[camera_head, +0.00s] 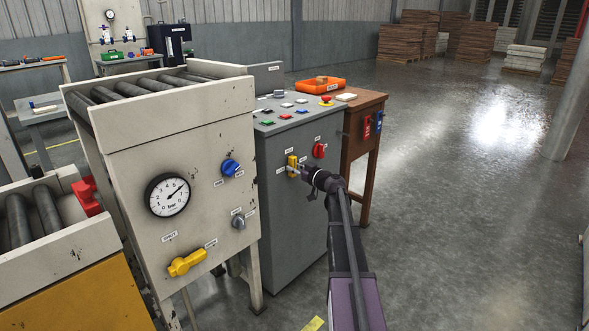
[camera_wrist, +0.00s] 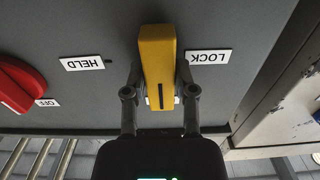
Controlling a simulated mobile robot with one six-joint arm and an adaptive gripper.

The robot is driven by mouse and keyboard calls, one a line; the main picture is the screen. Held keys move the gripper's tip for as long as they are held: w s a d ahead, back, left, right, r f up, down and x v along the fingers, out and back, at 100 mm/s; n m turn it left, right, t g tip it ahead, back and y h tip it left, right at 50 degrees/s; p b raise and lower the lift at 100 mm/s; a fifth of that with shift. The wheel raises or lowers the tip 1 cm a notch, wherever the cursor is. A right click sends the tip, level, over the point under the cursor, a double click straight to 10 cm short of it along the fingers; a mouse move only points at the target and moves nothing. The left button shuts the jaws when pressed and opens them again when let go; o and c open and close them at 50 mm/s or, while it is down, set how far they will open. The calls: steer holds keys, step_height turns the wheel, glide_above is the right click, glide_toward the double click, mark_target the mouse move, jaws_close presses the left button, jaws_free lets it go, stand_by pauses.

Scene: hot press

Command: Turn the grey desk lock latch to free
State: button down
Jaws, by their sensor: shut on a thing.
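The grey desk (camera_head: 290,215) has a yellow latch (camera_head: 291,161) on its front panel; no grey handle shows there. In the wrist view the latch (camera_wrist: 157,50) is a yellow bar, nearly vertical and slightly tilted, with a dark line near its lower end. Upside-down labels read HELD (camera_wrist: 82,63) on its left and LOCK (camera_wrist: 208,57) on its right. Another small label is mostly hidden behind the bar. My gripper (camera_wrist: 160,78) has one finger on each side of the bar and is shut on it. In the head view my gripper (camera_head: 303,171) partly hides the latch.
A red knob (camera_head: 319,151) sits right of the latch, with an OFF label (camera_wrist: 47,102) beside it in the wrist view. A roller stand (camera_head: 205,130) with a gauge is to the left. A brown wooden table (camera_head: 362,105) is behind.

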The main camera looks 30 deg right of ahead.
steer(key=shift+w, duration=0.1)
stand_by(0.3)
steer(key=shift+c, duration=2.1)
jaws_free()
steer(key=shift+s, duration=0.2)
steer(key=v, duration=1.1)
steer(key=shift+s+d, duration=0.2)
steer(key=shift+s, duration=0.1)
steer(key=shift+a, duration=0.1)
